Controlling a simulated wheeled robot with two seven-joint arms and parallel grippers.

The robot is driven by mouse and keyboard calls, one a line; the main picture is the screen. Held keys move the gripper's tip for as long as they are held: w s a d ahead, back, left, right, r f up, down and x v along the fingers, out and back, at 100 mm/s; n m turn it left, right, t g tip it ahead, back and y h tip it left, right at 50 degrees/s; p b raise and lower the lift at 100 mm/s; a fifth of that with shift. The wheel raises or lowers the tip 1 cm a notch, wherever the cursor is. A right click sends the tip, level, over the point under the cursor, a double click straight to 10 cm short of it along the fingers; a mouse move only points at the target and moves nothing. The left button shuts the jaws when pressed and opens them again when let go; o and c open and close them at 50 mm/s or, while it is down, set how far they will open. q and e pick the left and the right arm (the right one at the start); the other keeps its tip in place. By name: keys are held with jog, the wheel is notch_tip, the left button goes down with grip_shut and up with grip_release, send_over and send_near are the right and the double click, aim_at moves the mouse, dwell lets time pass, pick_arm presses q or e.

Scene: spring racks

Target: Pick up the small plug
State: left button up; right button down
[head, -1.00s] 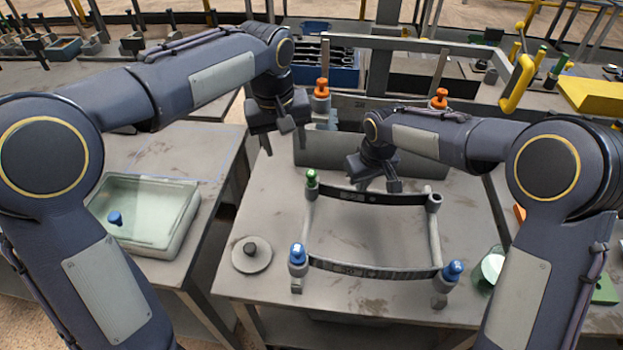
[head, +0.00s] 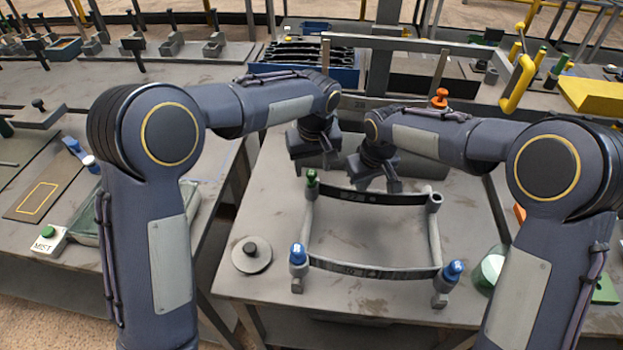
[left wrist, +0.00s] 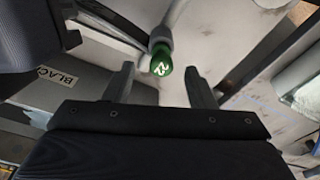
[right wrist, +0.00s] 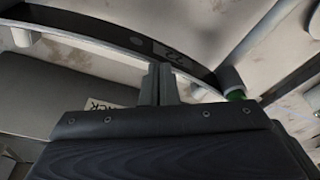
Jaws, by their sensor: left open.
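A small green plug (head: 311,178) sits on the far left post of the frame on the middle table. My left gripper (head: 313,165) is open above and just behind it. In the left wrist view the green plug (left wrist: 161,60), marked with a pale 2, shows between and beyond the two spread fingers (left wrist: 160,85); they do not appear to touch it. Blue plugs (head: 298,253) and (head: 453,268) sit on the two near posts. My right gripper (head: 394,184) is beside the frame's far bar, its fingers (right wrist: 160,85) together and empty.
The frame's far dark bar (head: 375,197) and near dark bar (head: 370,270) join the posts. An orange plug (head: 440,97) stands behind my right arm. The tabletop inside the frame is clear.

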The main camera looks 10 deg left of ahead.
aim_at(312, 173)
pick_arm(q)
notch_tip(312, 173, down, 4)
jog(key=shift+w+a+r, duration=0.1)
grip_shut()
dwell(0.4)
